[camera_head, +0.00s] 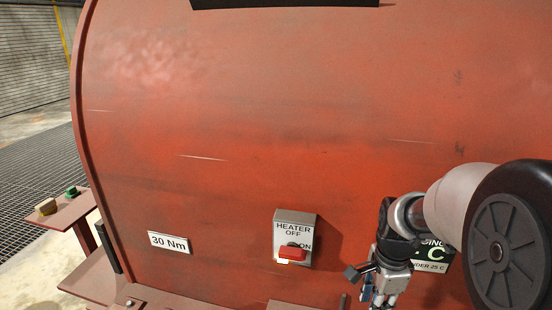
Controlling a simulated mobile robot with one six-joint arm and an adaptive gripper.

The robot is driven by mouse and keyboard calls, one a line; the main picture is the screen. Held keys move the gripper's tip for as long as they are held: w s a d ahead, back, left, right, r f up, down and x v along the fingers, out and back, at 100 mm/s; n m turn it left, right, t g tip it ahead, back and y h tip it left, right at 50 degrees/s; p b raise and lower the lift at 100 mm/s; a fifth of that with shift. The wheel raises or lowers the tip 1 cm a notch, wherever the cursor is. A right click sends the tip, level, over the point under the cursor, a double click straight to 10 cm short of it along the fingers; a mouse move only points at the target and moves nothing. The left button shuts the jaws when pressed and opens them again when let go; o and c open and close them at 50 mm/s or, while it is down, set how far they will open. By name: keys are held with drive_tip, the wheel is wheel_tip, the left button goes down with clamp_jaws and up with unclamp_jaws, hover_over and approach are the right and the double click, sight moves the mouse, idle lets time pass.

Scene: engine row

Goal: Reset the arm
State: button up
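My gripper (382,286) hangs at the lower right of the head view, pointing down in front of the red housing. Its fingers are small and partly cut off by the bottom edge, so I cannot tell whether they are open or shut. My arm (465,215) comes in from the right edge and is bent close to the housing. No object is clearly visible in the gripper.
A large red curved housing (250,120) fills most of the view. It carries a heater switch box (296,222) with a red lever (293,252), a "30 Nm" plate (169,242) and a dark sign (433,254) partly behind my arm. A small stand (62,212) with buttons is left.

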drive_tip(key=s+a+r+n+t, duration=0.2)
drive_tip(key=s+a+r+n, duration=0.3)
drive_tip(key=s+n, duration=0.4)
drive_tip(key=s+a+r+n+t, duration=0.2)
drive_tip(key=s+a+r+n, duration=0.3)
drive_tip(key=s+n, duration=0.4)
drive_tip(key=shift+r, duration=0.9)
drive_tip(key=shift+a, duration=0.1)
